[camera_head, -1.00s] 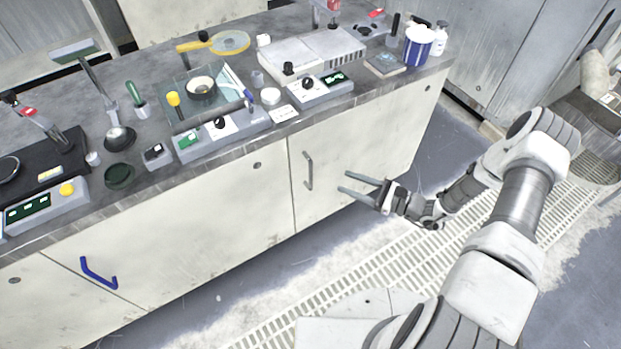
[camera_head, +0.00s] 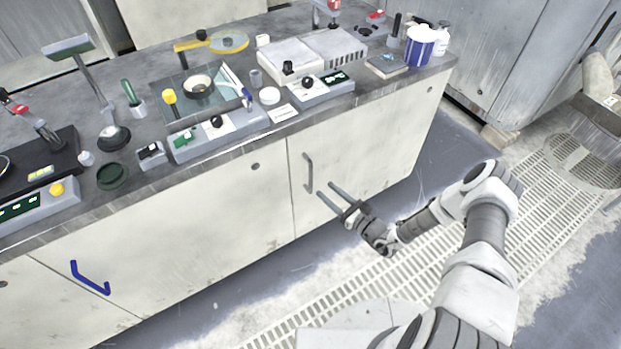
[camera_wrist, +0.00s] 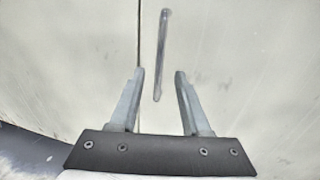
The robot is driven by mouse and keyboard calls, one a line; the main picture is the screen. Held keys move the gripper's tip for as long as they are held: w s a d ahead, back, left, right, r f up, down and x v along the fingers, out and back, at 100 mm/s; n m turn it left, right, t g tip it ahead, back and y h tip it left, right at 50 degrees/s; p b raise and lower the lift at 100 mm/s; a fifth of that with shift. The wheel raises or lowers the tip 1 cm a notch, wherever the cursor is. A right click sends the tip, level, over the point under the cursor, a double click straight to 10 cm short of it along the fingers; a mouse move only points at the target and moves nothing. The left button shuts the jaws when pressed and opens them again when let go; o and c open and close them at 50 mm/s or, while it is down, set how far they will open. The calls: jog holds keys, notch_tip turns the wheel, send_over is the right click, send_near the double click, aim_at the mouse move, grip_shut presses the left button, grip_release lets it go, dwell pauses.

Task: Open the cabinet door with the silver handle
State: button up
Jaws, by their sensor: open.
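The silver handle (camera_head: 308,172) is a thin upright bar on a cream cabinet door (camera_head: 365,150), near that door's left edge. The door is shut. My gripper (camera_head: 326,192) is open and empty, just below and slightly right of the handle in the head view. In the wrist view the silver handle (camera_wrist: 161,55) stands ahead of the fingers, its lower end reaching between the two fingertips (camera_wrist: 159,75). The dark door seam runs just left of it. I cannot tell how far the fingertips are from the door face.
A blue handle (camera_head: 90,279) is on another cabinet front at the lower left. The grey countertop (camera_head: 225,150) above holds polishing equipment, bottles and a blue-and-white tub (camera_head: 419,46). A floor grating (camera_head: 300,318) runs below, and the floor beside the cabinet is clear.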

jog(key=b, duration=0.2)
send_over(311, 191)
jog(key=shift+w+a, duration=0.1)
jog(key=shift+w, duration=0.25)
grip_shut()
dwell(1.2)
